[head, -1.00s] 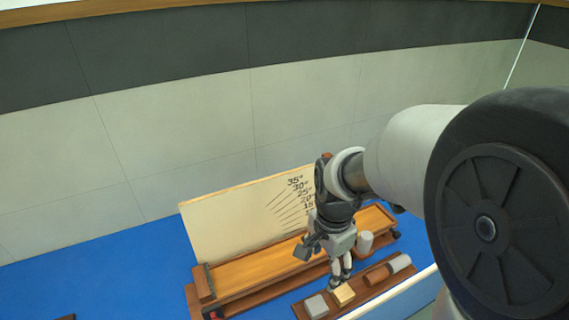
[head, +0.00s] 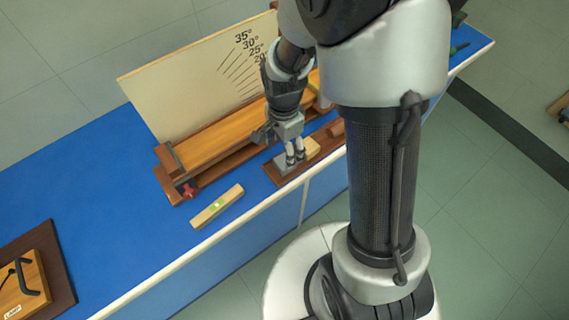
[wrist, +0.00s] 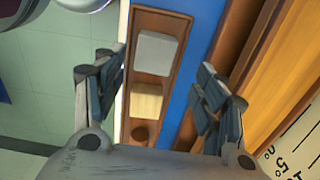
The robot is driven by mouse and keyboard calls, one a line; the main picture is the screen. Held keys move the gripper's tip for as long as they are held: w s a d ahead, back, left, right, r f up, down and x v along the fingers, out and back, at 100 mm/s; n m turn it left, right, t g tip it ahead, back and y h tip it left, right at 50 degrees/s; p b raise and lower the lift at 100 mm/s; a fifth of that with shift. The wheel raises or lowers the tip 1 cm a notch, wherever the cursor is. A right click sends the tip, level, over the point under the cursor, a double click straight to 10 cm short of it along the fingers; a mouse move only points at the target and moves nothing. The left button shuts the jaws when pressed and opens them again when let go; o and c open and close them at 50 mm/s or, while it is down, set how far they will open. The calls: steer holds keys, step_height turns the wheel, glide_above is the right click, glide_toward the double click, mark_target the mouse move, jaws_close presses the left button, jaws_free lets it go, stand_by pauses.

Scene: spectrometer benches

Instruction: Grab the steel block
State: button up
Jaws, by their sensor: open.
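The steel block, a light grey block (wrist: 157,53), sits in a narrow brown tray (wrist: 179,22) in the wrist view. In the head view the grey block (head: 282,161) is at the near left end of the tray, partly hidden by the fingers. My gripper (head: 295,161) points down above the tray, close to the grey block. In the wrist view my gripper (wrist: 155,80) is open and empty, with its fingers spread on both sides of the tray. A pale wooden block (wrist: 147,102) sits beside the grey one.
A brown round piece (wrist: 140,132) is farther along the tray. A wooden ramp (head: 225,118) with an angle board (head: 180,85) stands behind it. A bar with a green level (head: 217,206) lies on the blue bench (head: 110,190). The bench edge is close in front.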

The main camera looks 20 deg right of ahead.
steer(key=f, duration=0.1)
steer(key=f+b, duration=0.1)
steer(key=f, duration=0.1)
steer(key=f+b, duration=0.1)
steer(key=f, duration=0.1)
steer(key=shift+s+f, duration=0.1)
steer(key=shift+s, duration=0.3)
steer(key=shift+c, duration=0.4)
steer(key=c, duration=1.1)
steer(key=shift+c, duration=0.2)
